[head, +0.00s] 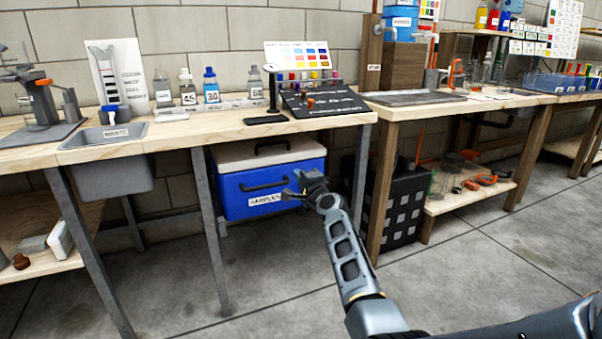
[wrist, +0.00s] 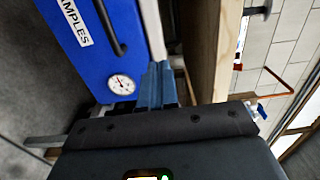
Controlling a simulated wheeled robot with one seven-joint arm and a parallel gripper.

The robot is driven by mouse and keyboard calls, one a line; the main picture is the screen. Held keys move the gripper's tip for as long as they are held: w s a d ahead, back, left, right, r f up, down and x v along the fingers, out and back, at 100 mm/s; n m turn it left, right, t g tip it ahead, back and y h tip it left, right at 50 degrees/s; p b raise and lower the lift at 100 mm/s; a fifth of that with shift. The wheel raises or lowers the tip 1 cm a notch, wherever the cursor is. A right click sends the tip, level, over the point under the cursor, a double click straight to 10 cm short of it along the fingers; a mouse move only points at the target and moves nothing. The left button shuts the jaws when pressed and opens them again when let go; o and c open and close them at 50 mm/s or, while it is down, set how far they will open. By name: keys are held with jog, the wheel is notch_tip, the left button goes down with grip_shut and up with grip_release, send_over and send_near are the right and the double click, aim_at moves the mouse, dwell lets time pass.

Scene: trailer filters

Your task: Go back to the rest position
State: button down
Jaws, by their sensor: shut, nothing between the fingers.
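My gripper (head: 300,186) is at the end of my raised arm, in front of the blue cooler in the head view. In the wrist view my gripper's fingers (wrist: 157,86) are together with nothing between them. The blue cooler (head: 235,190) has a white lid, a dark handle and a label, and stands under the workbench. In the wrist view the cooler (wrist: 72,40) fills the upper left, with a round gauge (wrist: 121,84) on its face. From these views I cannot tell how far the fingers are from the cooler.
The wooden workbench (head: 215,128) is above, with a sink (head: 105,135), several bottles and a black board (head: 325,104). A grey metal leg (head: 211,235) and a black crate (head: 400,205) flank the cooler. The concrete floor (head: 275,285) in front is clear.

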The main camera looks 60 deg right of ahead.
jog(key=shift+s+a, duration=0.15)
jog(key=shift+s, duration=0.1)
